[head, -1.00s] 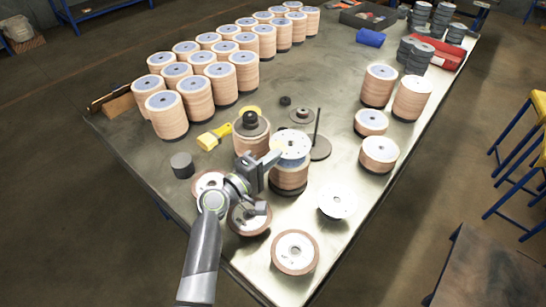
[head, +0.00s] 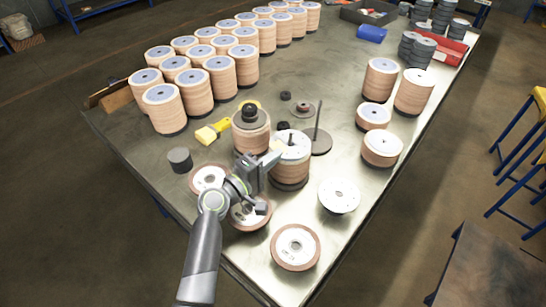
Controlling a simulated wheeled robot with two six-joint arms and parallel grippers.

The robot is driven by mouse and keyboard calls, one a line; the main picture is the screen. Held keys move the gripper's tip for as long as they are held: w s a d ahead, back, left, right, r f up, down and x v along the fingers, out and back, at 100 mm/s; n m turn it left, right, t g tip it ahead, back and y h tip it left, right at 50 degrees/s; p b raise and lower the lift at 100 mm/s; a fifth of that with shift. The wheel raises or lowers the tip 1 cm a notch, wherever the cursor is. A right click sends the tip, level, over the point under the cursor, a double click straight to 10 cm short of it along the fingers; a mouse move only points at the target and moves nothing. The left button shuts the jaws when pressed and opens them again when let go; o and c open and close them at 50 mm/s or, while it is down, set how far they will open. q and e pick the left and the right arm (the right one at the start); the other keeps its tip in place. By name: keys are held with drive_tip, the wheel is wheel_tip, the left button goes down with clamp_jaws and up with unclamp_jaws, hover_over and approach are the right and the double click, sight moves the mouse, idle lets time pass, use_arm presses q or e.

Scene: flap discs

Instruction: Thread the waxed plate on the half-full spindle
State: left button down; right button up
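My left gripper (head: 270,163) reaches in from the lower left and is shut on the near left edge of a pale round plate (head: 295,149), seemingly the waxed one. The plate is level over a stack of tan discs (head: 290,176). A dark pin tip (head: 290,138) shows through the plate's centre hole, so the plate is around the spindle. Whether it rests on the discs is hard to tell, as the gripper hides its left side. My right gripper is not in view.
A fuller capped stack (head: 251,136) stands close behind left. A bare rod on a round base (head: 318,138) stands behind right. A white plate (head: 339,195) and brown-rimmed discs (head: 295,247) lie in front. A yellow brush (head: 212,131) lies left.

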use_arm(q)
drive_tip(key=shift+f, duration=0.45)
drive_tip(key=c, duration=2)
unclamp_jaws()
drive_tip(key=shift+r, duration=0.15)
drive_tip(key=o, duration=0.4)
drive_tip(key=shift+s, duration=0.1)
drive_tip(key=shift+f, duration=0.2)
drive_tip(key=shift+s+f, duration=0.1)
drive_tip(key=b+v, duration=0.1)
drive_tip(key=v, duration=0.4)
drive_tip(key=b+v, duration=0.1)
drive_tip(key=v, duration=0.5)
drive_tip(key=r+b+v, duration=0.1)
drive_tip(key=b+v, duration=0.1)
drive_tip(key=v, duration=0.4)
drive_tip(key=shift+a, duration=0.15)
